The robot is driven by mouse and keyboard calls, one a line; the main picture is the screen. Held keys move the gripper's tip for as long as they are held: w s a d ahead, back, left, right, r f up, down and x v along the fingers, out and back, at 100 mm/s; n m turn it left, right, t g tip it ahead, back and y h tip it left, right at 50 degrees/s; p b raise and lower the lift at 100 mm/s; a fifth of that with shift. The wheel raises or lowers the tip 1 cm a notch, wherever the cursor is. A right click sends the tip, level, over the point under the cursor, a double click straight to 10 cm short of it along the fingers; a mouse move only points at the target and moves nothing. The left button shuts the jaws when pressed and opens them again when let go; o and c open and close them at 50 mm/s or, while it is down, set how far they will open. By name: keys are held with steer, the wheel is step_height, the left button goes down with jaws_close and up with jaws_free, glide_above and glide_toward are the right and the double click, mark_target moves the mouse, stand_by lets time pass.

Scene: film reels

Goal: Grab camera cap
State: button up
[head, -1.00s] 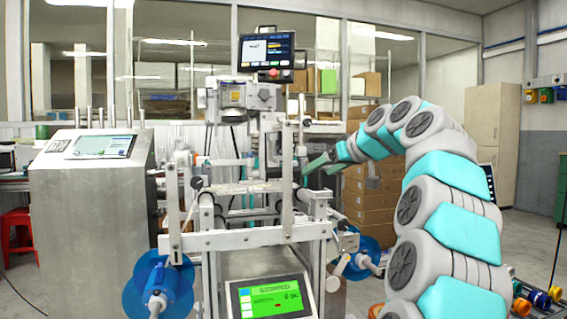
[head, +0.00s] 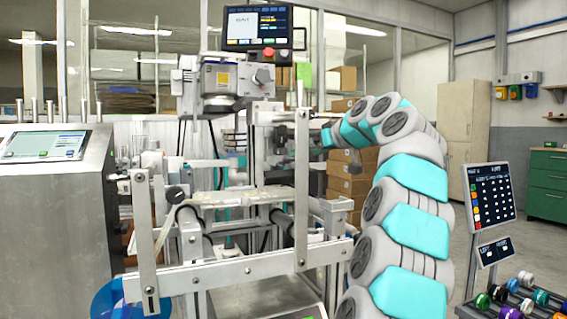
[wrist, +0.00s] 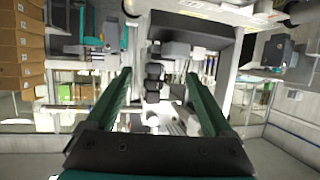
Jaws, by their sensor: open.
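A dark, stacked cylindrical part (wrist: 154,88) hangs from the machine between my fingers in the wrist view. It may be the camera with its cap, but I cannot make out a separate cap. My gripper (wrist: 158,76) is open, with its two green fingers wide apart on either side of this part in the picture. I cannot tell how far ahead of the fingertips it is. In the head view, the end of my arm is beside the machine's right upright, and the fingers are not visible there. A grey boxy unit (head: 222,78) with a knob sits high on the machine.
The metal machine frame (head: 225,240) stands ahead, with a screen (head: 258,27) on top. A steel console (head: 45,200) is at left. A sign board (head: 489,195) and coloured spools (head: 522,290) are at right. Cardboard boxes (head: 352,180) are stacked behind my arm.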

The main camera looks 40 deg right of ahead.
steer(key=x, duration=0.6)
steer(key=shift+w+a+f, duration=0.1)
steer(key=shift+w+a, duration=0.15)
steer(key=shift+w, duration=0.2)
jaws_close()
steer(key=shift+p, duration=0.3)
